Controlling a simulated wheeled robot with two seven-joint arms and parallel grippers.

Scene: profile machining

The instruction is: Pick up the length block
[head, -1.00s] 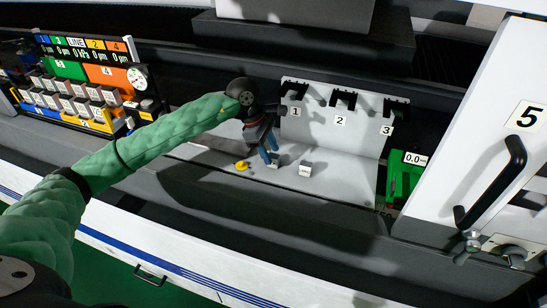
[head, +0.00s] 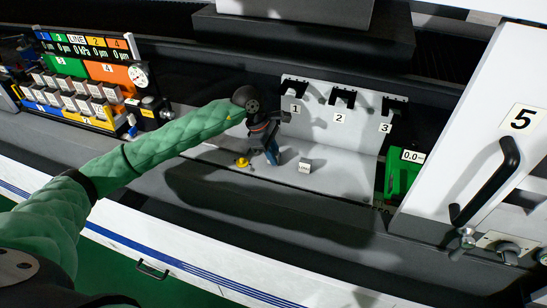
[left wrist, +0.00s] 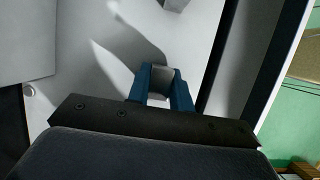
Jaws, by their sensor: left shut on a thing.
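My left gripper (head: 272,160) is low over the white floor of the numbered rack, its blue fingers pointing down. In the left wrist view the fingers (left wrist: 160,92) are shut on a small grey-white block (left wrist: 160,76), which sits between their tips. In the head view the fingers hide this block. A second small white block (head: 305,165) with dark print stands to the right of the gripper, apart from it. The print is too small to read, so I cannot tell by label which is the length block. My right gripper is not in view.
A small yellow piece (head: 242,162) lies just left of the gripper. The rack's upright wall (head: 335,125) carries black hooks marked 1, 2 and 3. A green gauge (head: 402,175) stands to the right, beside the white door (head: 485,120) marked 5.

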